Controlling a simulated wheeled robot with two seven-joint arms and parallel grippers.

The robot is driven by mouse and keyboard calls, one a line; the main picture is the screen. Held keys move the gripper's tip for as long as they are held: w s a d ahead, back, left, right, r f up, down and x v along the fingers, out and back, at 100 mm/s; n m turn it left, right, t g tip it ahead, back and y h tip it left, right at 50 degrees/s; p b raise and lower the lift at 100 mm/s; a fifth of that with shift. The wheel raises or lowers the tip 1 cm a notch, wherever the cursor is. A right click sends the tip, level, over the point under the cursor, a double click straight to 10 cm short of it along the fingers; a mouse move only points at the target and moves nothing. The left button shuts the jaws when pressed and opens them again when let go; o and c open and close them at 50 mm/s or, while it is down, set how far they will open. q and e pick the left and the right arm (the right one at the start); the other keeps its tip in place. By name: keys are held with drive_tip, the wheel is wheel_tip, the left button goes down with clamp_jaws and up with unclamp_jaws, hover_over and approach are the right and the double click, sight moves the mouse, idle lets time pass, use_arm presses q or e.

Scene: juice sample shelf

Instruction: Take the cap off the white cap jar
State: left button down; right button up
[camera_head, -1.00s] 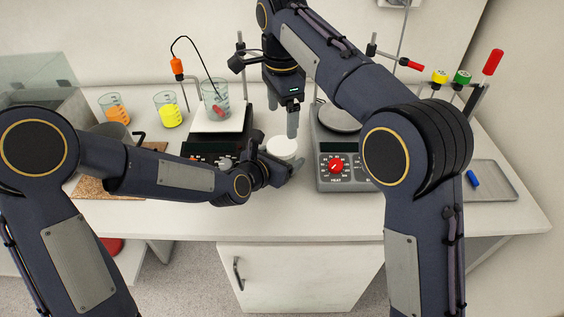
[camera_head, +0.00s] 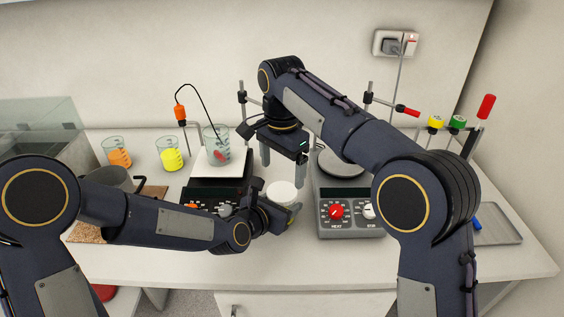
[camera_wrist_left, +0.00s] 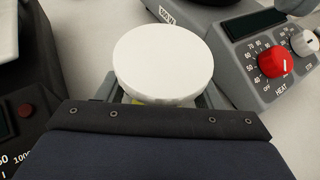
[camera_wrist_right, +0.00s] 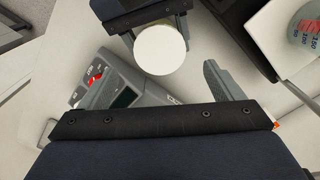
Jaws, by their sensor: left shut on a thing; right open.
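The white cap jar shows mainly as its round white cap (camera_head: 282,192) in the head view, between the balance and the hot plate. The cap also fills the upper middle of the left wrist view (camera_wrist_left: 163,62) and shows in the right wrist view (camera_wrist_right: 160,49). My left gripper (camera_head: 290,207) is low at the table and shut on the jar body below the cap; the body is mostly hidden. My right gripper (camera_head: 284,155) is above and behind the jar, open and empty, its fingers pointing down. The cap sits on the jar, apart from the right fingers.
A hot plate with a red knob (camera_head: 337,212) stands close right of the jar. A balance (camera_head: 217,163) bearing a beaker (camera_head: 216,145) stands at left. Beakers of orange (camera_head: 119,158) and yellow liquid (camera_head: 171,159) are farther left. A tray (camera_head: 497,235) lies at right.

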sight(282, 191)
wheel_tip(282, 191, down, 6)
idle(0.4)
drive_tip(key=c, duration=1)
drive_tip(key=shift+c, duration=0.3)
drive_tip(key=n, duration=1)
